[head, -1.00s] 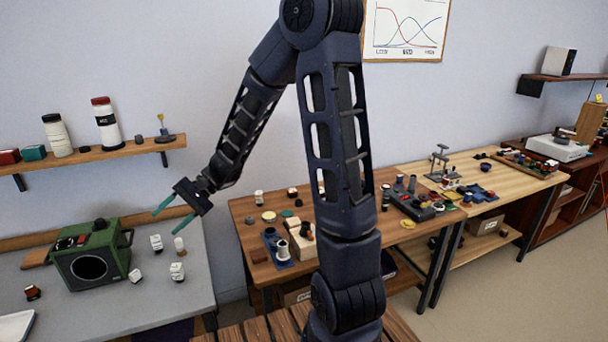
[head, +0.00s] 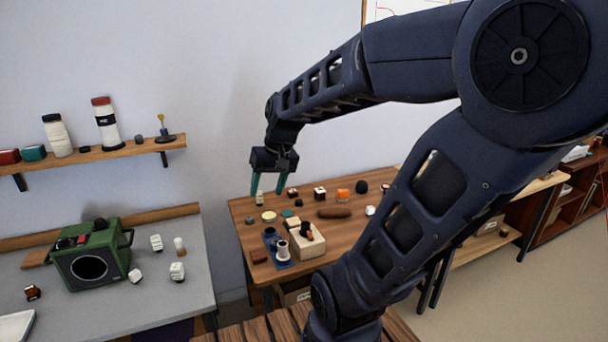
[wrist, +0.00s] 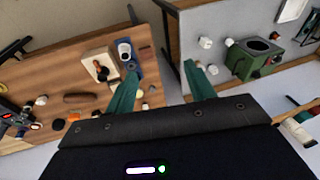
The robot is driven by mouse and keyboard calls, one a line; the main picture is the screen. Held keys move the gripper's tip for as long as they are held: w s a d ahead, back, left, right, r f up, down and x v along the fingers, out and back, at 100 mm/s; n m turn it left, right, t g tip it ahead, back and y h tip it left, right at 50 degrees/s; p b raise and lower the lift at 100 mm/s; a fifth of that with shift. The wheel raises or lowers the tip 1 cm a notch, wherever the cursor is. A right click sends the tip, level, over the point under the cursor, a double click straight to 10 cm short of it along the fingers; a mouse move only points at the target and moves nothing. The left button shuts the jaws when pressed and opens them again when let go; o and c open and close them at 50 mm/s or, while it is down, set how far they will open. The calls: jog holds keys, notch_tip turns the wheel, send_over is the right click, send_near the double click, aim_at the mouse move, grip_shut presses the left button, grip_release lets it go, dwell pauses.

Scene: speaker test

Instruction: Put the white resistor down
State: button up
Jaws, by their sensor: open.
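My gripper (head: 268,188) is open, with its two green fingers pointing down over the back left of the wooden table (head: 330,240). Nothing shows between the fingers in the wrist view (wrist: 160,66). A small white piece with a dark top (head: 259,198) is near the left fingertip in the head view; I cannot tell if they touch. Several small white pieces are on the grey table, among them a marked block (head: 177,271), another block (head: 156,243) and an upright white cylinder (head: 179,246). I cannot tell which piece, if any, is the white resistor.
A green machine with a round dark opening (head: 88,268) stands on the grey table (head: 195,290). The wooden table bears a blue tray (head: 270,240), a pale wooden block (head: 312,246) and several small parts. A wall shelf (head: 110,150) holds bottles. A gap separates the tables.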

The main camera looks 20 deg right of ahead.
jog(key=s+d+r+t+h, duration=0.2)
jog(key=s+d+r, duration=0.1)
jog(key=d, duration=0.5)
jog(key=shift+s+d+r+m+t+h, duration=0.25)
jog(key=shift+s+d+m+t+h, duration=0.05)
jog(key=shift+s+d+t, duration=0.1)
jog(key=shift+c, duration=0.7)
